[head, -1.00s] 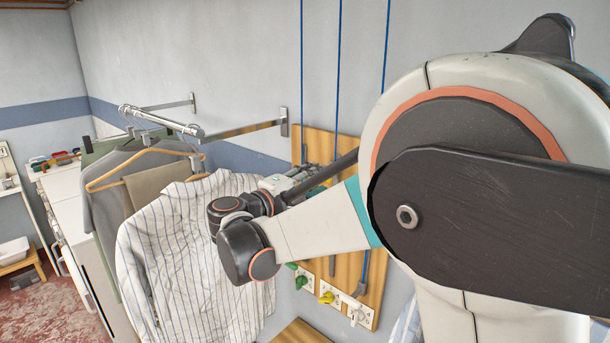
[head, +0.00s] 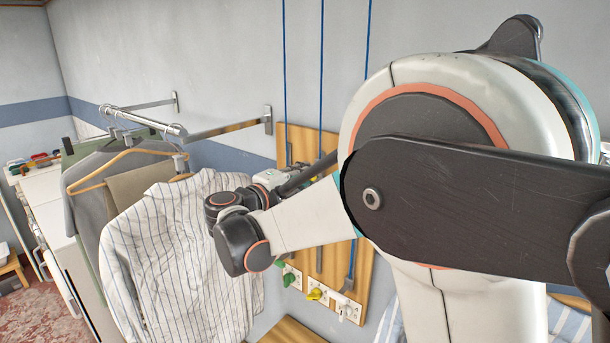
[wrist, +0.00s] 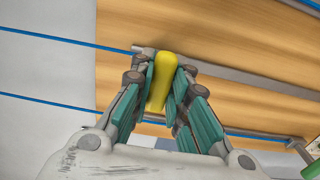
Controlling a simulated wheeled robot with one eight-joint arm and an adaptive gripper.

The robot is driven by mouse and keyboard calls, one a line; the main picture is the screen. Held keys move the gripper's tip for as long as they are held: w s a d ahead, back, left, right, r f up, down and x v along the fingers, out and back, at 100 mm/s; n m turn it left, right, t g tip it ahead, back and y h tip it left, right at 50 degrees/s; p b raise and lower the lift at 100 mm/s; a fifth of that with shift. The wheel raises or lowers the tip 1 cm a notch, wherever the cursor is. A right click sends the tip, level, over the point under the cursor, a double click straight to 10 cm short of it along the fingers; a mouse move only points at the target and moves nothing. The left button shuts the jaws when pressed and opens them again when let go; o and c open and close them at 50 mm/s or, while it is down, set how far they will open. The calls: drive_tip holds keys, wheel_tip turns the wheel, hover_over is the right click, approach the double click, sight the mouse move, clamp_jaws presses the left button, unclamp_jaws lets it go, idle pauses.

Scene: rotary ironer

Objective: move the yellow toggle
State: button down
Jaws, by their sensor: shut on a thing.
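The yellow toggle (wrist: 161,80) is a rounded yellow lever standing between my fingers in the wrist view, in front of a wooden board (wrist: 215,30). My gripper (wrist: 162,98) is closed around it, with a teal-padded finger on each side. In the head view my gripper (head: 280,177) is small and partly hidden by my own arm, near the wooden board (head: 368,275) on the wall. The toggle's base is hidden from me.
Below on the board are a green knob (head: 288,279), a yellow knob (head: 315,295) and a white switch (head: 347,312). Blue cords (head: 322,70) run up the wall. A striped shirt (head: 180,260) hangs from a rail (head: 145,120) at left, close to my arm.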

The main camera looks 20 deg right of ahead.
wheel_tip(320, 180, down, 35)
drive_tip(key=b, duration=2.3)
drive_tip(key=shift+r, duration=0.2)
drive_tip(key=shift+s, duration=0.1)
drive_tip(key=c, duration=1.5)
unclamp_jaws()
drive_tip(key=shift+f, duration=0.1)
